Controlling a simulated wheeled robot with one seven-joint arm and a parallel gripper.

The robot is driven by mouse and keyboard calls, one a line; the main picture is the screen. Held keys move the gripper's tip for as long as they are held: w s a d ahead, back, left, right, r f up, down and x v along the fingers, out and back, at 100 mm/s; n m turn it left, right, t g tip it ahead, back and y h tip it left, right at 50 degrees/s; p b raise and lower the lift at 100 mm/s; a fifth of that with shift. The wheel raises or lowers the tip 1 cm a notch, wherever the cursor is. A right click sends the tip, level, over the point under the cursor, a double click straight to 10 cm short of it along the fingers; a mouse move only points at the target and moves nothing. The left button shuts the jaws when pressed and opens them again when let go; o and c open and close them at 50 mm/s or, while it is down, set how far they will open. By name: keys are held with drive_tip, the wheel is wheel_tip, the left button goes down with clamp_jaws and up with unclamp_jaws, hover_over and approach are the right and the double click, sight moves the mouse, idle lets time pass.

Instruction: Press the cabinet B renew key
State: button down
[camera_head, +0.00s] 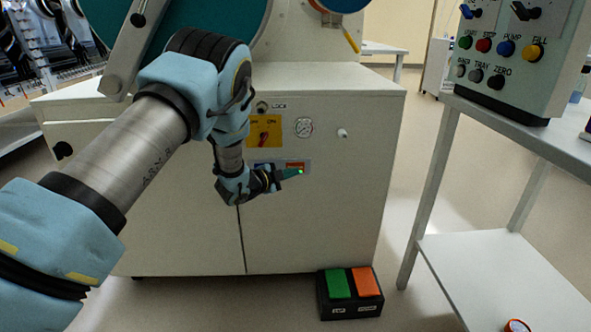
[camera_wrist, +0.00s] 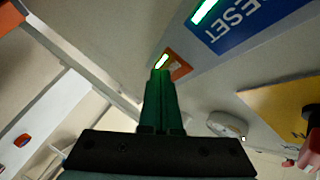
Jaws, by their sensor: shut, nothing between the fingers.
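A white cabinet (camera_head: 315,225) stands ahead; no letter B is readable on it. A small key strip on its front has a blue part and an orange part (camera_head: 295,165), partly hidden behind my gripper. In the wrist view, the blue part (camera_wrist: 240,25) reads RESET, and an orange part (camera_wrist: 178,66) lies just past my fingertips. No "renew" label is readable. My gripper (camera_head: 298,172) is shut and empty, its green fingers pointing at the orange part. It also shows in the wrist view (camera_wrist: 159,75). I cannot tell whether the tips touch it.
A yellow rotary switch (camera_head: 264,131), a gauge (camera_head: 304,127) and a white knob (camera_head: 342,133) sit near the strip. A two-button foot pedal (camera_head: 350,293) lies on the floor. A table (camera_head: 550,140) with a control box (camera_head: 510,60) stands at right.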

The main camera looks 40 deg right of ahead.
drive_tip(key=shift+s+a, duration=0.45)
drive_tip(key=shift+s, duration=0.15)
drive_tip(key=shift+s+a+p, duration=0.2)
drive_tip(key=shift+s+a, duration=0.6)
drive_tip(key=shift+s, duration=0.2)
drive_tip(key=shift+s+a+p, duration=0.15)
drive_tip(key=shift+s+a, duration=0.65)
drive_tip(key=shift+s, duration=0.15)
